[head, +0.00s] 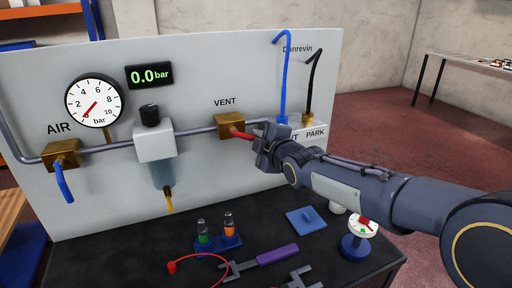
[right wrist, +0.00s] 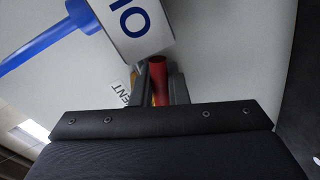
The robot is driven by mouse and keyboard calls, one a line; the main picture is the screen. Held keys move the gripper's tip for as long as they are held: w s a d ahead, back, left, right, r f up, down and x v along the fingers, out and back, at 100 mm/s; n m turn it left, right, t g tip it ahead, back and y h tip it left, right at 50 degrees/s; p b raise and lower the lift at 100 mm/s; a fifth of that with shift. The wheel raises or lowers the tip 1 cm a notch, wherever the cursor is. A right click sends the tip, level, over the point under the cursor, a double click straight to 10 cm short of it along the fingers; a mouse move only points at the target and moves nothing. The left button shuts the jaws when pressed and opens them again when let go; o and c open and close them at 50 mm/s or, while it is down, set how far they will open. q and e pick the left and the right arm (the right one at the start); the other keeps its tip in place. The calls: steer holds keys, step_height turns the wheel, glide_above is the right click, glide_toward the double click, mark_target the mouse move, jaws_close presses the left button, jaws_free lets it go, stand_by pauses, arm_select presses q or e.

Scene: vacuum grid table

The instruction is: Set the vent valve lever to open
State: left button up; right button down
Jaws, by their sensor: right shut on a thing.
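The vent valve (head: 230,124) is a brass block on the pipe under the VENT label on the upright panel. Its red lever (head: 242,135) points right and slightly down, roughly along the pipe line. My right gripper (head: 262,143) reaches in from the right and is shut on the outer end of the lever. In the right wrist view the red lever (right wrist: 158,70) lies between the fingers of my right gripper (right wrist: 160,88). The fingers hide the lever's tip in the head view. My left gripper is not in view.
The panel (head: 330,75) carries a gauge (head: 94,101), a 0.0 bar display (head: 150,75), a filter regulator (head: 155,140), the blue AIR lever (head: 63,180) and a blue hose (head: 285,75) close to my right gripper. Vials and tools lie on the dark table (head: 110,250) below.

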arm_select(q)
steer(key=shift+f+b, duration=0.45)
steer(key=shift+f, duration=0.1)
arm_select(e)
steer(key=shift+r+n+h, duration=0.4)
steer(key=shift+r+n, duration=0.25)
steer(key=shift+n, duration=0.35)
steer(key=shift+d, duration=0.1)
steer(key=c, duration=1.5)
jaws_free()
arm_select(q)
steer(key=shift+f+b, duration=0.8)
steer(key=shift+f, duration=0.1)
arm_select(e)
steer(key=shift+v, duration=3.9)
